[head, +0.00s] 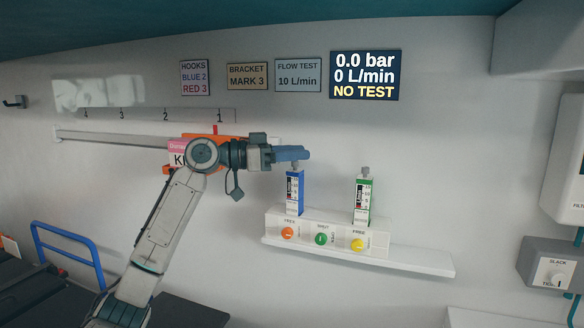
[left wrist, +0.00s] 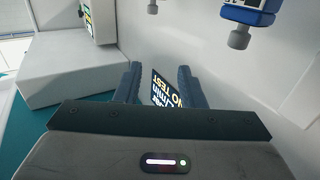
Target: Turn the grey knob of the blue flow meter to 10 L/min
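The blue flow meter (head: 295,192) stands upright on the white block on the wall shelf, its scale facing out. Its grey knob (left wrist: 238,39) shows at upper right in the left wrist view, outside my fingers; in the head view it is largely hidden by my gripper. My left gripper (head: 296,154) reaches in from the left and lies horizontally just above the blue meter in the head view. Its two fingers (left wrist: 160,85) are apart with nothing between them. The display (head: 365,75) reads 0.0 bar, 0 L/min, NO TEST. My right gripper is out of view.
A green flow meter (head: 364,198) with a grey knob stands to the right. Orange, green and yellow buttons (head: 321,239) sit on the block below. A sign (head: 298,75) reads FLOW TEST 10 L/min. A rail (head: 110,138) runs behind my arm. The right shelf end is clear.

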